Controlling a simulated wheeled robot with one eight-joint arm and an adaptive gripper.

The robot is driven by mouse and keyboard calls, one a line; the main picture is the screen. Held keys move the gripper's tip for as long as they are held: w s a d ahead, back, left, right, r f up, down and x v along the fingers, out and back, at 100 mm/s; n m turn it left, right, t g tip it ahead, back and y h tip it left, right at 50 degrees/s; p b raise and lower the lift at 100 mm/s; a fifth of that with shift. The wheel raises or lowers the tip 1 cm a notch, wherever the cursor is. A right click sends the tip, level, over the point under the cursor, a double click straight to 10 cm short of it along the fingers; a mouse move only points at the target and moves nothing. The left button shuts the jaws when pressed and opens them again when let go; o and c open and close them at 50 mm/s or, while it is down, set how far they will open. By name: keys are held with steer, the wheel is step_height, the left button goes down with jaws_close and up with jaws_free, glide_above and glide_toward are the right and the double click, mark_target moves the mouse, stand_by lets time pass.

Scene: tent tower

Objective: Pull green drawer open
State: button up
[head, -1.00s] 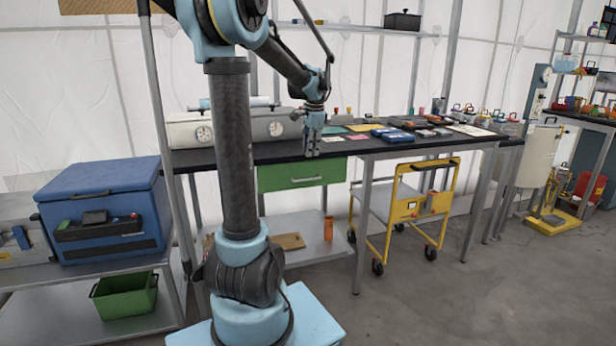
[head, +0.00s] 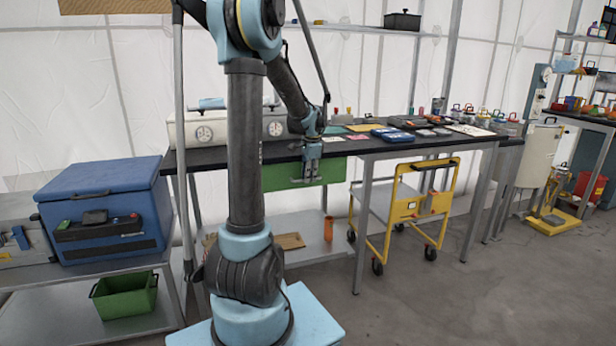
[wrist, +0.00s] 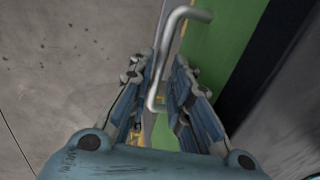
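The green drawer (head: 282,177) sits under the black worktop and its front looks flush, so it appears shut. My arm covers part of it in the head view. Its grey bar handle (wrist: 168,52) runs lengthwise in the wrist view, with the green drawer front (wrist: 212,55) to its right. My gripper (head: 311,178) is in front of the drawer, at the handle. In the wrist view my gripper (wrist: 163,85) is open, with one finger on each side of the handle's near end. I cannot tell whether either finger touches the handle.
The black worktop (head: 235,154) is just above my gripper. A yellow cart (head: 410,208) stands to the right of the drawer, past a table leg (head: 362,230). A lower shelf with an orange cylinder (head: 328,228) is below. The floor at front right is clear.

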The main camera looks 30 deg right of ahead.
steer(key=shift+c, duration=0.3)
jaws_close()
